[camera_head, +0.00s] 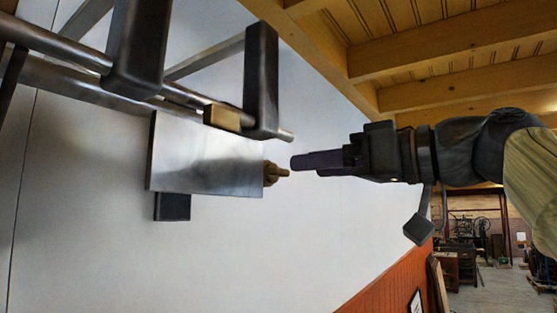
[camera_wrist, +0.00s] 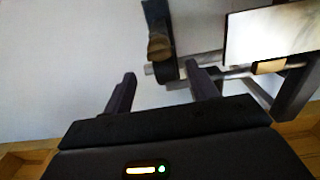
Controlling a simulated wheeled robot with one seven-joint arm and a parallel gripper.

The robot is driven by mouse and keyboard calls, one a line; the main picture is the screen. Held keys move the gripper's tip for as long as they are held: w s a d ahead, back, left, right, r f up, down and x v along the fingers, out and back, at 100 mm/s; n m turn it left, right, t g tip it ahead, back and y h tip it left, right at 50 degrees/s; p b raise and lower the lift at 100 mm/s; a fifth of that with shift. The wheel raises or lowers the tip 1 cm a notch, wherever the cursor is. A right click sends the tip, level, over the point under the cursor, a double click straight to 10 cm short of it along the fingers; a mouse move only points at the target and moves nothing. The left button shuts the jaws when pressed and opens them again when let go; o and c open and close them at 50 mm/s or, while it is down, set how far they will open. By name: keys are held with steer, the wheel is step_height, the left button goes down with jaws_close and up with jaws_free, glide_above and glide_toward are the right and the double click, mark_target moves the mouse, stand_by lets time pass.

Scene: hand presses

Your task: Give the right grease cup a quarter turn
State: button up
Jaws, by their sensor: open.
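A small brass grease cup (camera_head: 273,173) with a narrow pointed tip shows at the right edge of the grey metal plate (camera_head: 205,155) in the head view. My gripper (camera_head: 304,165) is just right of it, fingers pointing at it, with a small apparent gap. In the wrist view my gripper (camera_wrist: 160,74) is open and empty, its two dark fingers spread apart. A brass piece (camera_wrist: 159,46) on a dark upright bar shows beyond and between the fingertips; it looks like a grease cup, but I cannot tell whether it is the same one.
Dark press arms (camera_head: 262,80) and a steel rod (camera_head: 195,97) stand above and left of the plate. A brass block (camera_head: 222,117) sits near the rod; a similar block (camera_wrist: 268,67) shows in the wrist view. The white wall lies behind; open space surrounds my gripper.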

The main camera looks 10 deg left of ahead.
mark_target(284, 170)
steer(key=p+x, duration=0.3)
steer(key=x, duration=0.4)
steer(key=shift+r, duration=0.15)
steer(key=shift+w+a, duration=0.15)
steer(key=shift+a, duration=0.15)
steer(key=c, duration=1)
